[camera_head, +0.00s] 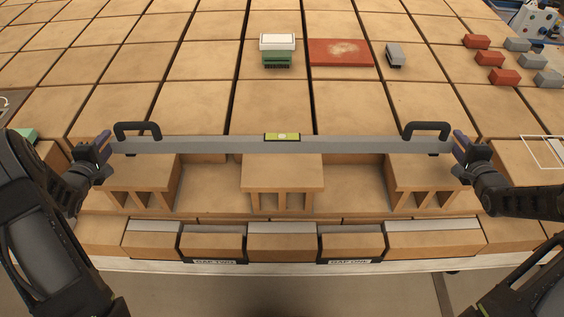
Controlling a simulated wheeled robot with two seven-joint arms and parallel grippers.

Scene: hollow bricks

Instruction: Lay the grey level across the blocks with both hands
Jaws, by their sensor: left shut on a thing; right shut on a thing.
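The grey level (215,146) is a long bar with a yellow-green vial (282,137) at its middle and a black handle near each end. It spans from left to right over the hollow blocks: a left block (143,173), a middle block (282,175) and a right block (424,173). It looks about level; whether it touches the block tops or hangs just above cannot be told. My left gripper (103,150) is shut on the level's left end. My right gripper (462,146) is shut on its right end.
A front row of bricks (282,243) has two lower, darker places above labels. Behind the level lie a green and white brush (277,50), a red slab (341,52) and a small grey block (395,55). Several red and grey pieces (505,76) lie at the back right.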

